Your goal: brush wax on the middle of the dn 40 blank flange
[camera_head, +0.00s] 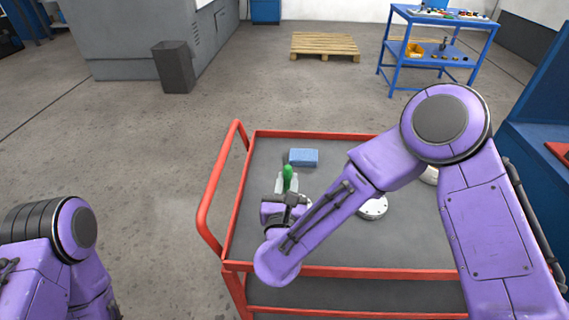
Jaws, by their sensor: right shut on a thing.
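My right gripper (287,184) is over the left part of the cart's top, its pale fingers shut on a green thing (288,173). This looks like the brush's handle; its bristles do not show. A round metal flange (372,208) lies on the cart to the right of the gripper, partly behind my right arm. A second round pale piece (430,176) shows farther right, mostly hidden by the arm. A sliver of another pale round piece (308,203) shows just beside the gripper. I cannot tell which is the DN 40 blank flange. My left gripper is not in view.
The red-framed cart (265,152) has a grey top and a raised rim, with a handle (208,200) at its left. A blue sponge (304,157) lies near its far edge. A wooden pallet (324,45), a grey bin (173,66) and a blue shelf (440,50) stand beyond.

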